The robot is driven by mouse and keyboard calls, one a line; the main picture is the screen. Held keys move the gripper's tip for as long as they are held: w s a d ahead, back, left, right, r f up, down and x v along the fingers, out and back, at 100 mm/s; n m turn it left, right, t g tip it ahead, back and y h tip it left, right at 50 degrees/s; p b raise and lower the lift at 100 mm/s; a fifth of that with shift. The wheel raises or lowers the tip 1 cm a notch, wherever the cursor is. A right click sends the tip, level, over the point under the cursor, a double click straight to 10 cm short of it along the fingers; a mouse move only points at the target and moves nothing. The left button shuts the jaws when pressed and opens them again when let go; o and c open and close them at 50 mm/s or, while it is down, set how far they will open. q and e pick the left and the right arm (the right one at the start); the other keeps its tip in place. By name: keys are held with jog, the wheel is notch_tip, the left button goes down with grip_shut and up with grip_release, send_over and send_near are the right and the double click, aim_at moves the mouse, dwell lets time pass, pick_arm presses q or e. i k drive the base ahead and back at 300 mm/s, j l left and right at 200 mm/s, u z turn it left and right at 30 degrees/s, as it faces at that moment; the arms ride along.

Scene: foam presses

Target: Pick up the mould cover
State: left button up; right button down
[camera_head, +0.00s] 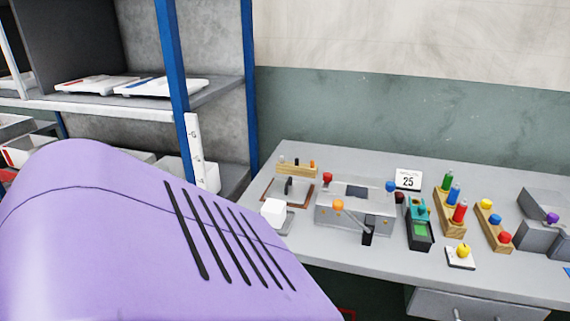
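I cannot pick out the mould cover for certain in the head view. A large purple rounded shell (110,240) with several dark slanted slots fills the lower left, very close to the camera. I cannot tell what it is. It hides much of what lies behind it. Neither of my grippers is in view.
A grey table (380,165) stands at the right. It bears a grey box device (345,219), a white cube (274,211), a "25" card (408,179) and wooden blocks with coloured pegs (448,213). A blue-posted shelf (174,60) with white trays (162,86) stands at the left.

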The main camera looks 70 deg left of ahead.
aim_at(289, 191)
jog(key=u, duration=2.15)
jog(key=i+z, duration=0.3)
jog(key=z, duration=0.15)
jog(key=k+j, duration=0.05)
